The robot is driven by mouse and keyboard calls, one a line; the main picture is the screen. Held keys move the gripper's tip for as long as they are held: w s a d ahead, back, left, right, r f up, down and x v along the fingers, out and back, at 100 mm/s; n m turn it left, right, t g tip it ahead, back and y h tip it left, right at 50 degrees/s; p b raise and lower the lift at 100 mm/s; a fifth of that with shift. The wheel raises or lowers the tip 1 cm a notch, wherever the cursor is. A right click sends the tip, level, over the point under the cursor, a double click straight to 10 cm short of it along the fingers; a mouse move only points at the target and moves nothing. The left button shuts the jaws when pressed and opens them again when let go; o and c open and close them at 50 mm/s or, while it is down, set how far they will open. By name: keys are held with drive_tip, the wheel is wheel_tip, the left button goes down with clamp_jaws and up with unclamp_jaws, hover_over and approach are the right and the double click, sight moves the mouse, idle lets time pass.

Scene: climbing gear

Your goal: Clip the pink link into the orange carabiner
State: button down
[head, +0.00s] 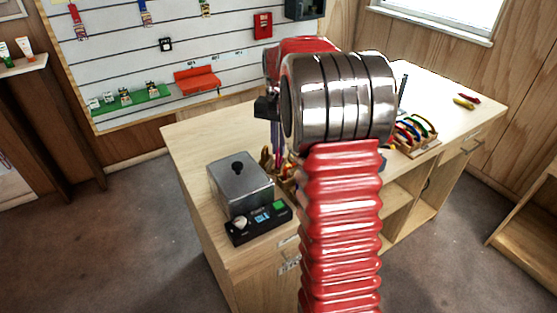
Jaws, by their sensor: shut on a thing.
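My gripper (275,135) shows only in part, pointing down at the left of my arm's large metal joint, which hides most of the area. It is shut, and a narrow pinkish-purple piece, which looks like the pink link (278,159), shows at its lower end. Its shape and the grip on it are too small and covered to make out. Tan and orange shapes show low beside it, above the workbench. I cannot tell whether the orange carabiner is among them, or whether the link touches anything.
The wooden workbench (205,130) bears a grey metal box (240,180) and a black control unit (258,224) at left. A rack of coloured curved pieces (415,132) stands at right, with red and yellow items beyond. Bare tabletop lies at the back left.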

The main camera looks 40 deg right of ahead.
drive_tip(key=shift+r, duration=3.15)
